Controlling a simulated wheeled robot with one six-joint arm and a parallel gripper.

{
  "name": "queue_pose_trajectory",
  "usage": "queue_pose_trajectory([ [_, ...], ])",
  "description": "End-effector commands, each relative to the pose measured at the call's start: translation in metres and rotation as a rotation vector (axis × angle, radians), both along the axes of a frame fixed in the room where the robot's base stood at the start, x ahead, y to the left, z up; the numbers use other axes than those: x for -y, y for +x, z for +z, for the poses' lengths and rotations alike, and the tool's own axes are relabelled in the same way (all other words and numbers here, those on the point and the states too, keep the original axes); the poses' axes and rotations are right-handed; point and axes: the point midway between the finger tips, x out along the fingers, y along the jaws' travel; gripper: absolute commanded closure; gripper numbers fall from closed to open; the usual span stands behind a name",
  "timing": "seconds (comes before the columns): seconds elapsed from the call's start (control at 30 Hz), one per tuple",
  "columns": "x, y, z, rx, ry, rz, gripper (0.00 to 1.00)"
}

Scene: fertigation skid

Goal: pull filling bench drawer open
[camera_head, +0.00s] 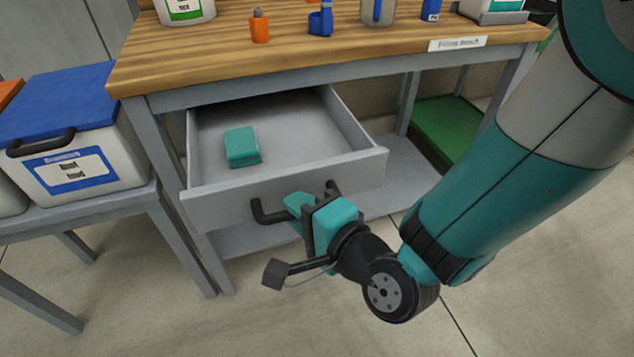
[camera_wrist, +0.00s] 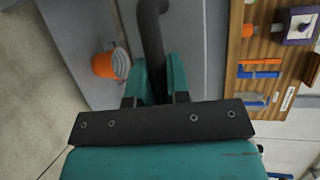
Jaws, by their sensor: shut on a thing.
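The filling bench drawer (camera_head: 285,192) stands well out from under the wooden top, its grey inside showing. A teal block-like item (camera_head: 242,147) lies in it towards the left. The dark bar handle (camera_head: 268,214) runs across the drawer front; it also shows in the wrist view (camera_wrist: 152,35). My gripper (camera_head: 303,205) is at the handle with its teal fingers on either side of the bar, shut on it. In the wrist view my gripper (camera_wrist: 158,80) has the bar between the fingers. The middle of the handle is partly hidden by my gripper.
The bench top (camera_head: 330,48) holds an orange bottle (camera_head: 260,26), a blue item (camera_head: 320,20) and other containers. A blue-lidded box (camera_head: 75,140) stands on a side table at left. An orange mug (camera_wrist: 108,65) shows below the drawer. Floor in front is clear.

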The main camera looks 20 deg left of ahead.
Motion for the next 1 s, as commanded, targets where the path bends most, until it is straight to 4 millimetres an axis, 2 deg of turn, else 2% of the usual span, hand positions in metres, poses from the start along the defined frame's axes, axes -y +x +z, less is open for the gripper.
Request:
queue_pose_trajectory([
  [0.13,-0.0005,-0.0068,0.0002,0.001,0.001,0.007,1.00],
  [0.47,0.0002,-0.0061,0.0000,0.003,0.001,0.004,1.00],
  [0.5,0.0002,-0.0060,0.0001,0.003,0.001,0.003,0.79],
  [0.6,-0.0006,-0.0068,0.0000,0.003,0.001,0.006,0.58],
  [1.0,-0.0022,-0.0084,-0.0001,0.002,0.001,0.011,0.58],
])
